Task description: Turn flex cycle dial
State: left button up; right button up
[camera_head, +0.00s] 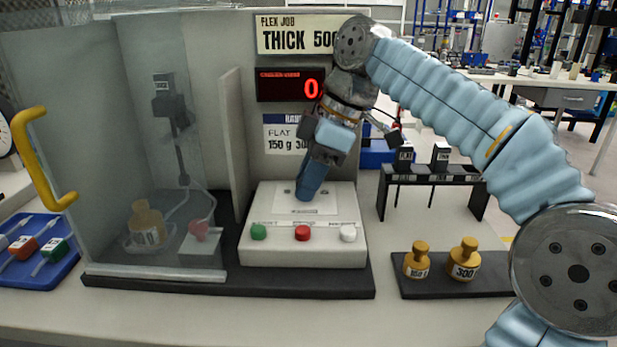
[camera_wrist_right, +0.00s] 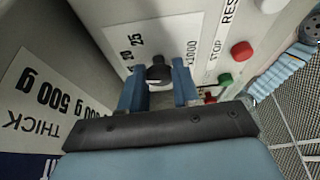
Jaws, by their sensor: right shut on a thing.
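The dial (camera_wrist_right: 158,71) is a dark knob on the white control box (camera_head: 260,215), with printed numbers such as 20 and 25 beside it. My right gripper (camera_head: 306,188) comes down over the top of the box. In the right wrist view its blue fingers (camera_wrist_right: 158,90) stand on either side of the knob, shut on it. The gripper hides the dial in the head view. Which mark the dial points to is hard to tell. My left gripper is in neither view.
Green (camera_head: 258,232), red (camera_head: 302,233) and white (camera_head: 348,233) buttons line the box's front. A clear-walled enclosure (camera_head: 110,130) with a yellow handle (camera_head: 38,160) stands left. Brass weights (camera_head: 464,262) sit on a dark tray at right, before a black rack (camera_head: 430,172). A sign (camera_head: 285,36) reads THICK.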

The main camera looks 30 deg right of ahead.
jog(key=shift+n, duration=0.6)
jog(key=o, duration=1.1)
jog(key=shift+c, duration=0.2)
